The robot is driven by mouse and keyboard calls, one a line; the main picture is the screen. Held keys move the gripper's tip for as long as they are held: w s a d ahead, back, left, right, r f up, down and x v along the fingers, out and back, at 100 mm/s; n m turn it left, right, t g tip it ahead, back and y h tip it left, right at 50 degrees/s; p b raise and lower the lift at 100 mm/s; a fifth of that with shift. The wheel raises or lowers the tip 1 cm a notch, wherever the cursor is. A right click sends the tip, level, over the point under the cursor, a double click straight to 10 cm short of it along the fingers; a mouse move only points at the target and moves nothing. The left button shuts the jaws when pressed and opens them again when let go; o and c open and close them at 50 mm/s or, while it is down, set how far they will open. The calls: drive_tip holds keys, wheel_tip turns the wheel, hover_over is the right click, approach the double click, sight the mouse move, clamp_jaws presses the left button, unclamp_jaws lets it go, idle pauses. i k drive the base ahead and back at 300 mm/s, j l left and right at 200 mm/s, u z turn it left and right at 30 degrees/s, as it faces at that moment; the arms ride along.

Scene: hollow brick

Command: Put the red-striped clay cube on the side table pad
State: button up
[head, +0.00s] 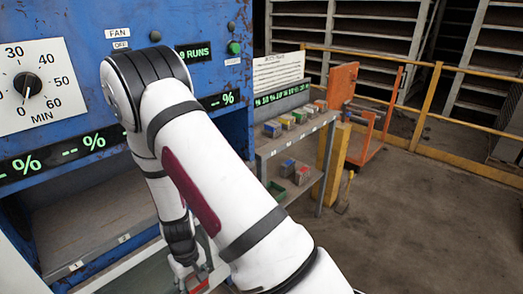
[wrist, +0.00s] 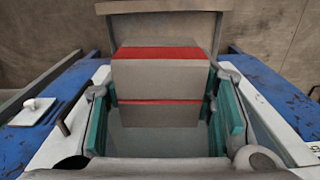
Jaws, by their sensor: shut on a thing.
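The red-striped clay cube (wrist: 160,75) is grey with a red band across its top edge and a second one lower on the near face. My gripper (wrist: 162,108) has its green-padded fingers on both sides of the cube and is shut on it. I cannot make out the side table pad for certain in either view.
The blue machine (head: 110,20) with dials and green displays stands at the left, with an open bay (head: 90,215) below. A metal rack (head: 290,145) holds several small coloured-marked blocks. An orange cart (head: 370,125) and yellow railing (head: 430,110) stand behind. The floor at right is clear.

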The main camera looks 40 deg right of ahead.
sight(257, 142)
drive_tip(key=l, duration=2.35)
drive_tip(key=i+u, duration=0.05)
